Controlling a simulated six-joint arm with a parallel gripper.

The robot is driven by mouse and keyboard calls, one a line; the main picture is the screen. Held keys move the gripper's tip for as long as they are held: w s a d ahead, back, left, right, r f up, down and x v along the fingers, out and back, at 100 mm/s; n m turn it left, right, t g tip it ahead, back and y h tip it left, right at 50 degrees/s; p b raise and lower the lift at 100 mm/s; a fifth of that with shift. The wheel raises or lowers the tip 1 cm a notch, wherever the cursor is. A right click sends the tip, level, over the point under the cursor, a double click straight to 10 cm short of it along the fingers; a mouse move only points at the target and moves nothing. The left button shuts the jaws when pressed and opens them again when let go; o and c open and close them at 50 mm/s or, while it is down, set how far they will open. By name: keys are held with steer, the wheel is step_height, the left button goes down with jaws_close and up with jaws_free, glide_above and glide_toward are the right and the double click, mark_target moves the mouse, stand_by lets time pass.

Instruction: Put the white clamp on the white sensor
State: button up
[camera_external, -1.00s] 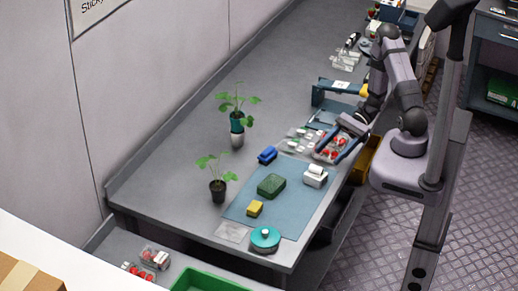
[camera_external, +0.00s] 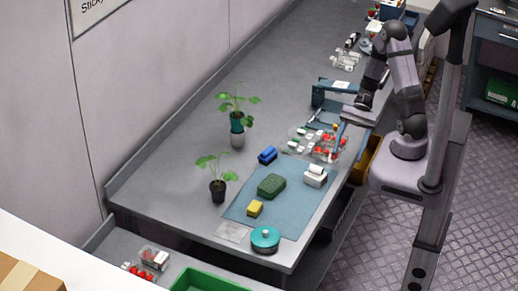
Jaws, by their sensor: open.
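A small white blocky thing (camera_external: 314,178) sits on the right part of the blue mat. It has a paler rounded piece on top. I cannot tell at this size whether this is the sensor, the clamp, or both together. My gripper (camera_external: 339,140) is over the clear berry trays, up and to the right of the white thing and apart from it. It is open and points down, with no white thing seen between its fingers. Its fingertips are small and partly blend with the trays behind.
Clear trays with red berries (camera_external: 327,152) lie behind. Two potted plants (camera_external: 218,190) stand left.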

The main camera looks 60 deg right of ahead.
steer(key=n+h, duration=0.3)
steer(key=n, duration=0.2)
steer(key=r+n+h, duration=0.1)
steer(key=n+h, duration=0.3)
steer(key=n, duration=0.2)
steer(key=w+r+n+h, duration=0.1)
steer(key=n+h, duration=0.2)
steer(key=n, duration=0.2)
steer(key=shift+a+r, duration=0.1)
steer(key=shift+a, duration=0.05)
